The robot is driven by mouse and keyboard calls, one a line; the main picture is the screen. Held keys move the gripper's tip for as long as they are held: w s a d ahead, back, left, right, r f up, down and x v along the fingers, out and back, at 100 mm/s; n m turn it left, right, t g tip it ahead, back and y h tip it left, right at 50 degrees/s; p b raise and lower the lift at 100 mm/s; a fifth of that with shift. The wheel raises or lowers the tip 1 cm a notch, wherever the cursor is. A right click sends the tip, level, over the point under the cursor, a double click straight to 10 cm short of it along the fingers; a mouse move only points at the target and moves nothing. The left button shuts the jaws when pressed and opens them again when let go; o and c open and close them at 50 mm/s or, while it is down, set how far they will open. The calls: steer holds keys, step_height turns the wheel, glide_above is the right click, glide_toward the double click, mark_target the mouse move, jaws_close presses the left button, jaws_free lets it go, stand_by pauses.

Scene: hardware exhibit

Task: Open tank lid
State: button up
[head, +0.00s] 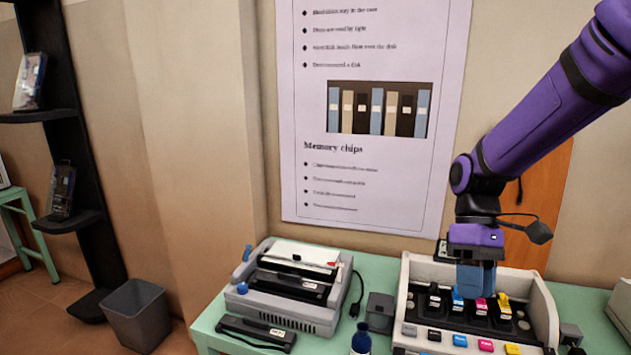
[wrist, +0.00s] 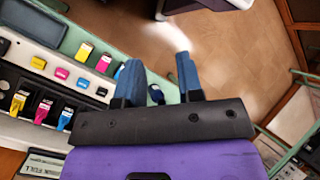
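The ink tank unit (head: 408,300) is a white-framed printer body on the green table. Its dark recess holds a row of tank lids with coloured tabs: black (head: 434,298), blue (head: 458,296), magenta (head: 482,305) and yellow (head: 503,303). The wrist view shows yellow (wrist: 18,103), magenta (wrist: 42,112) and blue (wrist: 66,119) tabs at the left. My gripper (head: 476,278) appears above or behind the row in the head view, partly hiding the recess. In the wrist view its blue fingers (wrist: 158,78) are apart with nothing held between them. Whether any lid is raised is unclear.
A grey binding machine (head: 285,285) with a cable stands left of the tank unit. A small grey box (head: 380,312) and a dark blue bottle (head: 361,341) stand between them. A black stapler-like tool (head: 256,333) lies in front. A poster (head: 370,110) hangs behind.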

steer(key=s+d+r+m+t+h, duration=0.1)
steer(key=s+d+r+m+t, duration=0.15)
steer(key=s+r+t, duration=0.4)
steer(key=s+d+r+m+t, duration=0.2)
steer(key=s+r+m+t, duration=0.25)
steer(key=s+r, duration=0.2)
steer(key=n+g, duration=0.5)
steer(key=n, duration=1)
glide_above(380, 305)
step_height(380, 305, down, 30)
step_height(380, 305, down, 10)
steer(key=shift+f, duration=0.1)
jaws_close()
